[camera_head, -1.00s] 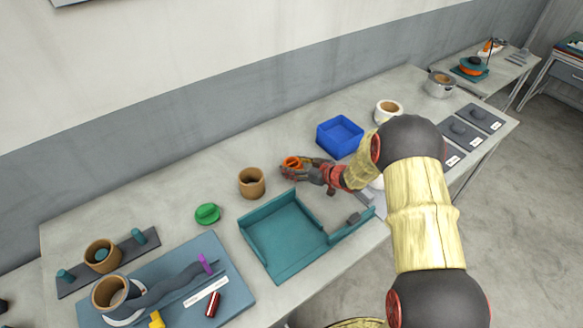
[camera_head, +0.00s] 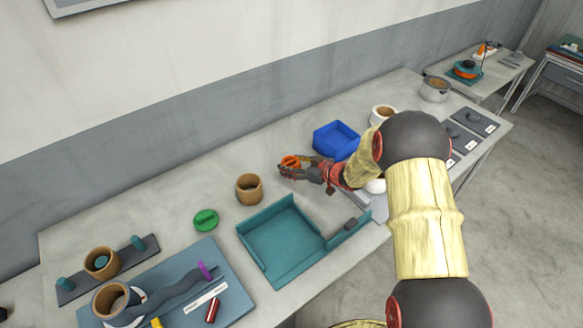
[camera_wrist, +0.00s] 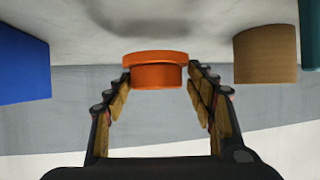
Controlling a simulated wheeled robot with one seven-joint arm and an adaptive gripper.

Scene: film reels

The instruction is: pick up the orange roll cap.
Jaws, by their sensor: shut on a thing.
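The orange roll cap (camera_head: 290,161) is at the tips of my gripper (camera_head: 286,170), over the middle of the long table, left of the blue bin. In the wrist view the orange roll cap (camera_wrist: 156,70) shows as a wide rim with a narrower round part. It sits between the two fingertips of my gripper (camera_wrist: 158,78), which is shut on it. A soft shadow lies on the tabletop near the cap in the wrist view, and the cap seems a little clear of the surface.
A blue bin (camera_head: 336,141) is right of the gripper, and a brown roll (camera_head: 249,189) is left of it. A teal tray (camera_head: 262,269) lies in front. A green cap (camera_head: 206,220) and a blue-grey board (camera_head: 232,290) are farther left. Bare tabletop lies behind the gripper.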

